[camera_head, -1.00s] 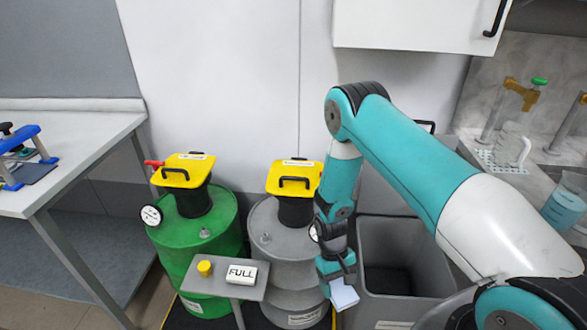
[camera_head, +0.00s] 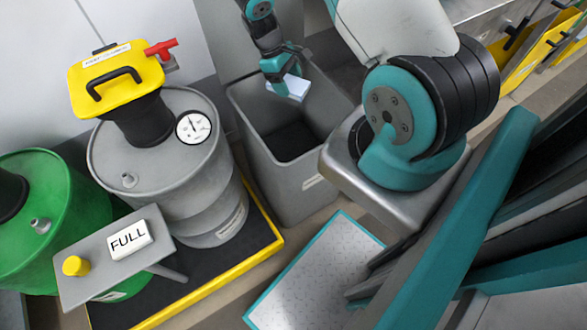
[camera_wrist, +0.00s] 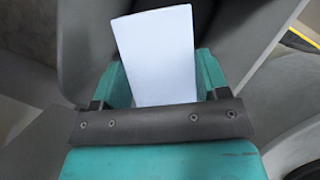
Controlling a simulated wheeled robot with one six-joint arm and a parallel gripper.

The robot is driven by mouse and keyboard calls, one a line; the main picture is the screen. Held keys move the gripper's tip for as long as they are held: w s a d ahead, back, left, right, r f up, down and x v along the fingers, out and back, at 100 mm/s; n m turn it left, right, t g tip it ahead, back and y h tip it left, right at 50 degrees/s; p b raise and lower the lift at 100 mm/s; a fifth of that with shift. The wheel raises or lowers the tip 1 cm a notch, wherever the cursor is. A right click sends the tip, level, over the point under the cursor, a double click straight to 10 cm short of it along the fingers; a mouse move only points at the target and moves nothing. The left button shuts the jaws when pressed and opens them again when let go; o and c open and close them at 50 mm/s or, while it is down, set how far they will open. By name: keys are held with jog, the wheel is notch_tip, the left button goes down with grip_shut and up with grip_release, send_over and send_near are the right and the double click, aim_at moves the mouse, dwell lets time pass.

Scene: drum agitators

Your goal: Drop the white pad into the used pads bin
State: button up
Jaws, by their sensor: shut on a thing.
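The white pad (camera_head: 297,87) is held in my gripper (camera_head: 283,75), which is shut on it. In the wrist view the pad (camera_wrist: 155,55) sticks out between the two teal fingers of my gripper (camera_wrist: 158,75). A grey open-topped bin (camera_head: 316,170) stands on the floor, and the pad shows over its opening in the head view. The bin has a pale label on its front, too small to read. How high the pad is above the rim is hard to tell.
Left of the bin stands a grey drum (camera_head: 160,175) with a yellow lid (camera_head: 115,80) and a gauge. A green drum (camera_head: 50,225) is farther left. A small stand holds a FULL sign (camera_head: 129,240) and a yellow knob (camera_head: 75,265). The yellow-edged black mat (camera_head: 215,270) lies beneath.

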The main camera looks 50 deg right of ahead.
jog(key=d, duration=0.1)
jog(key=d+b, duration=0.1)
jog(key=shift+s+d+f+n, duration=0.1)
jog(key=shift+d+f+n, duration=0.2)
jog(key=shift+d+f, duration=0.1)
notch_tip(320, 180, down, 6)
jog(key=b, duration=0.5)
jog(key=shift+r+b, duration=0.2)
jog(key=shift+b, duration=0.15)
jog(key=o, duration=1.1)
jog(key=shift+c, duration=0.2)
jog(key=shift+a+r, duration=0.1)
jog(key=shift+r, duration=0.05)
jog(key=p+v, duration=0.2)
jog(key=v, duration=1.5)
